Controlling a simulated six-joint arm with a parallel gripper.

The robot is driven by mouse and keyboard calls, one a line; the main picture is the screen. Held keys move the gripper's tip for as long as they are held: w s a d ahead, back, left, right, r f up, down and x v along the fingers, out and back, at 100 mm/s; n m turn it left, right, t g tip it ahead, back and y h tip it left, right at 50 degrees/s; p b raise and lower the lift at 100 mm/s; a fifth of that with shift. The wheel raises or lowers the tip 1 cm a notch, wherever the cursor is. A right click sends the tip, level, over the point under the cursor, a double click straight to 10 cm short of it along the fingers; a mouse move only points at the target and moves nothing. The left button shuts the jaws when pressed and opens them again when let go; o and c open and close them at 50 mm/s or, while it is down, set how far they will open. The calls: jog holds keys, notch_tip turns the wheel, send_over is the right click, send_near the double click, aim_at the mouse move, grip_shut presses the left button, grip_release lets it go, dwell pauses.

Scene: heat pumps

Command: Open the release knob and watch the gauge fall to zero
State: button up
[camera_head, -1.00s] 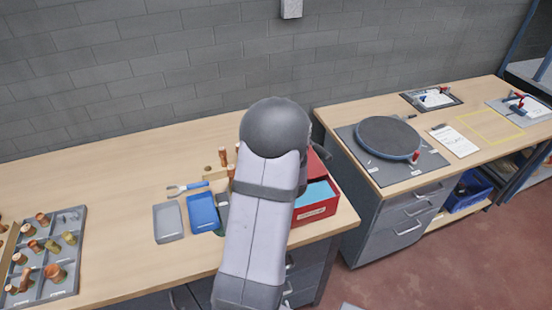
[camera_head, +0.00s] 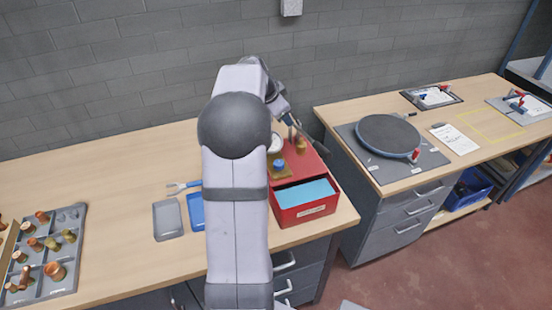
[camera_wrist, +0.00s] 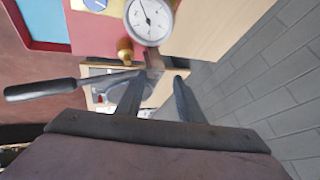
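The red test pump box (camera_head: 303,214) stands at the right end of the left bench, with a blue-filled tray in front. Its white round gauge (camera_head: 275,143) is at the back; the gauge also shows in the wrist view (camera_wrist: 148,20), its figures too small to read. A small blue knob (camera_head: 279,164), which looks like the release knob, sits on a yellowish block; it is cut by the top edge in the wrist view (camera_wrist: 97,4). My gripper (camera_wrist: 158,88) is open and empty, above the back of the pump, apart from the knob. A brass fitting (camera_wrist: 125,50) is near its fingers.
A black-handled lever (camera_wrist: 40,90) sticks out beside the pump, close to my fingers. Grey (camera_head: 168,220) and blue (camera_head: 196,210) trays lie left of the pump. A fittings tray (camera_head: 62,255) is far left. A round plate (camera_head: 388,136) is on the right bench.

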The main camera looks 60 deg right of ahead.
aim_at(279, 163)
jog(key=a+f+m+g+y+b, duration=0.1)
jog(key=a+f+m+g+y, duration=0.25)
jog(key=a, duration=0.75)
jog(key=shift+t+y, duration=0.25)
jog(key=shift+y, duration=0.3)
jog(key=shift+s+p+x, duration=0.1)
jog(key=shift+p+x, duration=0.45)
jog(key=shift+x, duration=0.95)
jog(key=shift+s+p+x, duration=0.15)
jog(key=shift+p+x, duration=0.4)
jog(key=shift+x, duration=0.95)
jog(key=shift+r, duration=0.1)
jog(key=shift+c, duration=0.3)
